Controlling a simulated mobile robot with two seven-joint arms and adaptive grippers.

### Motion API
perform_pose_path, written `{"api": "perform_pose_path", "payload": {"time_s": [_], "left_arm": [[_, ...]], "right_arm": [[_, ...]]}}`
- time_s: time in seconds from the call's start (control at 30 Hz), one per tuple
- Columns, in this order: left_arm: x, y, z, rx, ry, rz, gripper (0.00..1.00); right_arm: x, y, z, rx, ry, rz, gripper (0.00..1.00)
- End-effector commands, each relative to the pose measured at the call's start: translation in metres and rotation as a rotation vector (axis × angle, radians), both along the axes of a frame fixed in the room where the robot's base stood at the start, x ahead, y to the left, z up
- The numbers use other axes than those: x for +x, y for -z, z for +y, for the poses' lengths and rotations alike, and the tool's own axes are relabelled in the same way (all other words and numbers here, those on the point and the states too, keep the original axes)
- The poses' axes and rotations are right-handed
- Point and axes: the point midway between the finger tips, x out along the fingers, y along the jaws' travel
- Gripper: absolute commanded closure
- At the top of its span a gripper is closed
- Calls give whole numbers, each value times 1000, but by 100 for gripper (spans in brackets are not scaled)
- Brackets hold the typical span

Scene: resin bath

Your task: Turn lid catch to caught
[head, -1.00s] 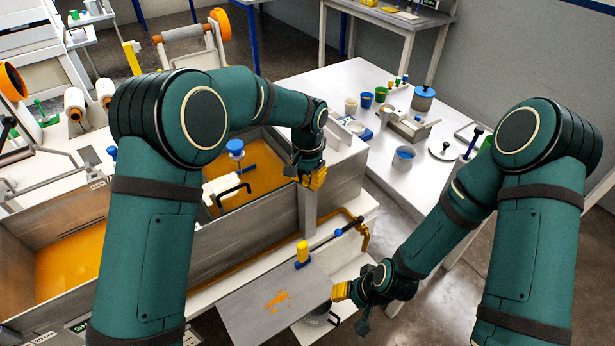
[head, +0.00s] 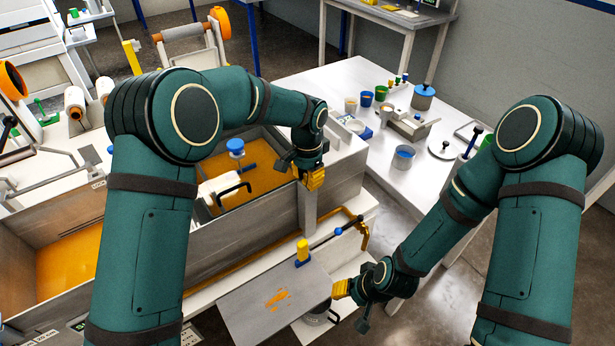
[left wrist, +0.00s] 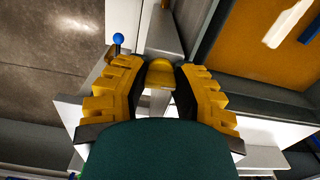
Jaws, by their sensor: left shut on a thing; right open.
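My left gripper (head: 313,179) is at the right end of the bath, at the top of the grey post on its near wall. In the left wrist view (left wrist: 160,85) its yellow fingers stand on both sides of a small rounded yellow knob (left wrist: 160,72) and are shut on it. The knob appears to be the lid catch. In the head view the fingers hide it, so its turn angle cannot be read. My right gripper (head: 343,290) is open and empty at the right edge of the grey plate, low in front of the bath.
The bath (head: 240,232) holds orange resin. A blue knob (head: 235,147) and a black handle stand over it. A grey plate (head: 250,312) with an orange smear and a yellow-topped post (head: 303,251) are in front. A white table (head: 345,80) with cups is behind right.

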Motion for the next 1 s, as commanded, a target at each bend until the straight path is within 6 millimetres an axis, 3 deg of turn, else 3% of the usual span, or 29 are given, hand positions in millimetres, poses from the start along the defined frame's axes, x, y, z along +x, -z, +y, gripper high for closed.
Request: {"api": "perform_pose_path", "payload": {"time_s": [0.07, 0.1, 0.17, 0.57, 1.0], "left_arm": [[-1, 1, 0, 1, 0, 2, 100], [-1, 1, 0, 1, -1, 2, 57], [0, 1, 0, 1, -1, 2, 40], [0, -6, 0, -1, -2, -2, 40], [0, -87, 0, -3, -2, -3, 40]], "right_arm": [[0, 0, 0, 0, 0, 0, 53], [0, 0, 0, 0, 0, 0, 53], [0, 0, 0, 0, 0, 0, 53], [0, 0, 0, 0, 0, 0, 53], [0, 0, 0, 0, 0, 0, 53]]}}
